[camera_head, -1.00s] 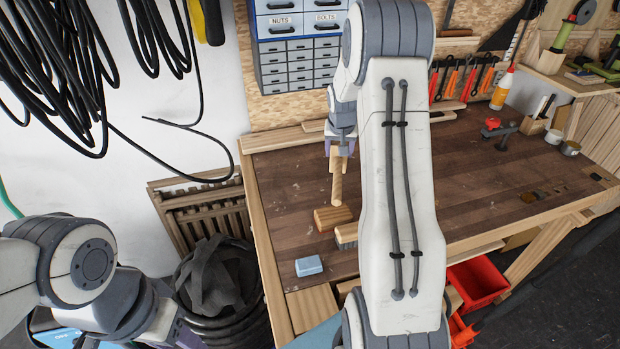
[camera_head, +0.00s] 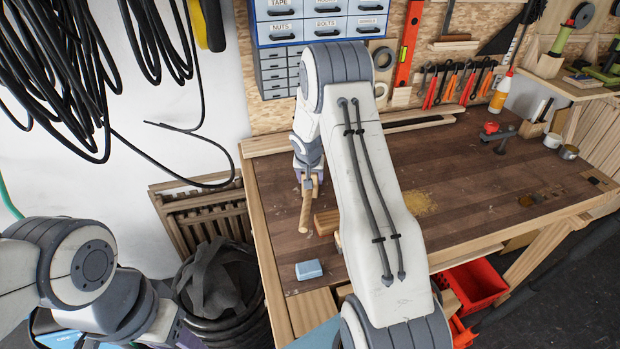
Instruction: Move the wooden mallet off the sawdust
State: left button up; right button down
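The wooden mallet (camera_head: 306,208) is at my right gripper (camera_head: 309,181), over the left part of the bench. Its pale handle points down toward the front, and its upper part is partly hidden by the gripper. The gripper appears shut on it. I cannot tell whether the handle's lower end touches the bench. The sawdust (camera_head: 420,203) is a yellowish patch on the dark bench top, right of my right arm and well apart from the mallet. My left arm is at the lower left; its gripper is out of view.
A brown wooden block (camera_head: 326,221) lies just right of the mallet, partly behind my arm. A red clamp-like tool (camera_head: 493,128) and small cups (camera_head: 568,152) stand at the right. The bench's middle right is mostly clear.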

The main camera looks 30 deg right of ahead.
jog(key=shift+c, duration=0.6)
grip_release()
jog(key=shift+f, duration=0.1)
